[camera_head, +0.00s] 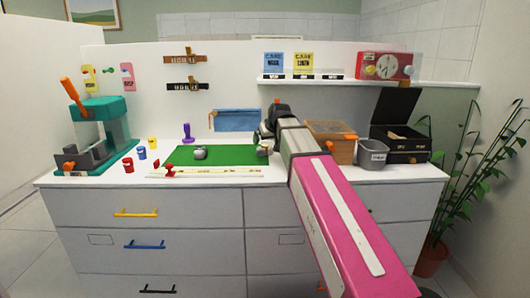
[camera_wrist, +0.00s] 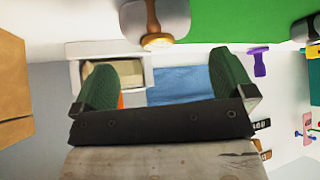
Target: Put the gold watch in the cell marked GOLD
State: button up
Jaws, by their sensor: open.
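My gripper (camera_head: 263,133) is over the right end of the green mat (camera_head: 228,155) in the head view. In the wrist view its two green fingers (camera_wrist: 165,68) stand wide apart with nothing between them. A small silver-grey thing (camera_head: 200,153) rests on the mat. An open black box (camera_head: 398,153) stands at the right; its inside is mostly dark. No GOLD marking is readable.
A wooden box (camera_head: 340,152) and a grey bin (camera_head: 372,155) stand right of my arm. A blue panel (camera_head: 237,120) is behind the mat. A teal machine (camera_head: 104,120) and small coloured pots (camera_head: 141,153) are at the left. A shelf (camera_head: 300,78) runs along the back.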

aim_at(265, 145)
jog(key=x, duration=0.5)
jog(key=shift+s+d+f, duration=0.1)
jog(key=shift+s+d, duration=0.05)
jog(key=c, duration=0.9)
